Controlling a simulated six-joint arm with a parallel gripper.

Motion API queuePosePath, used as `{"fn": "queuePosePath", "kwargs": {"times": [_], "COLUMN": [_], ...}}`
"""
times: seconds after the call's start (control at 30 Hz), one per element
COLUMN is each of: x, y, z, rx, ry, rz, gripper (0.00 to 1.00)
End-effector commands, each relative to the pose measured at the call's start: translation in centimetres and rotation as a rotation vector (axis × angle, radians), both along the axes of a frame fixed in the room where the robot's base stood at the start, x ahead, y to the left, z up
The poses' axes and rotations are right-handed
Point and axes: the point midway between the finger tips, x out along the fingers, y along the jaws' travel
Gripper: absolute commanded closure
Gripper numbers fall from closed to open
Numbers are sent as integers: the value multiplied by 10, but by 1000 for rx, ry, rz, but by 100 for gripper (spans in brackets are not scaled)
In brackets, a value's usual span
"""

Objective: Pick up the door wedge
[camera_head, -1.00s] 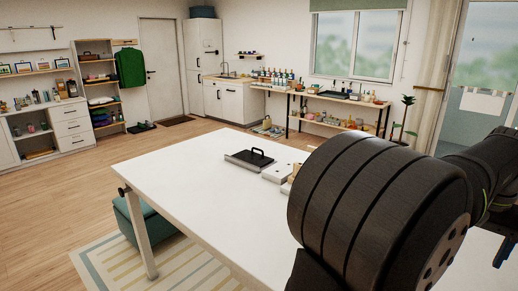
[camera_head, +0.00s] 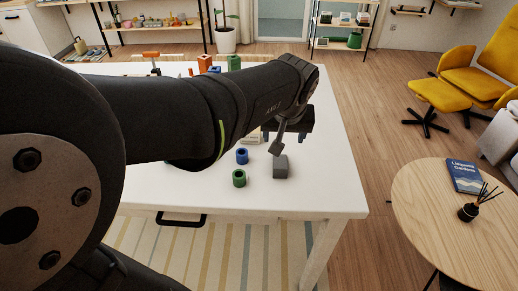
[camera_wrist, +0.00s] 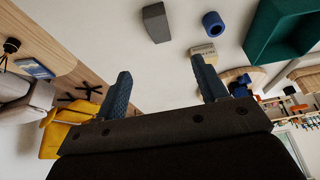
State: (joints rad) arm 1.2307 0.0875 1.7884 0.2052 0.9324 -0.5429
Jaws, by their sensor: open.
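The door wedge (camera_head: 280,167) looks like a small dark grey block lying on the white table near its front edge. It also shows in the wrist view (camera_wrist: 157,22), at the top, beyond my fingertips and apart from them. My gripper (camera_head: 287,135) is above the table, behind the wedge in the head view, and partly hidden by my own arm. In the wrist view my gripper (camera_wrist: 163,78) has its two blue-grey fingers wide apart with nothing between them.
A blue ring (camera_head: 242,156) and a green ring (camera_head: 239,178) stand left of the wedge. A teal tray (camera_wrist: 285,30) and a pale labelled box (camera_wrist: 203,52) show in the wrist view. The table (camera_head: 325,185) is clear right of the wedge. A round wooden table (camera_head: 430,215) stands apart at right.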

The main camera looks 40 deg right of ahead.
Motion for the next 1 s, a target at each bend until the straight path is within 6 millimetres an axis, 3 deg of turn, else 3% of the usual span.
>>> {"fn": "queuePosePath", "kwargs": {"times": [0.17, 0.63, 1.0], "x": [2, 26, 33], "y": [-2, -25, -33], "z": [-18, -98, -122], "rx": [-10, -9, -10], "ry": [-7, -5, -7], "rz": [-4, -2, -3], "gripper": [35, 35, 35]}}
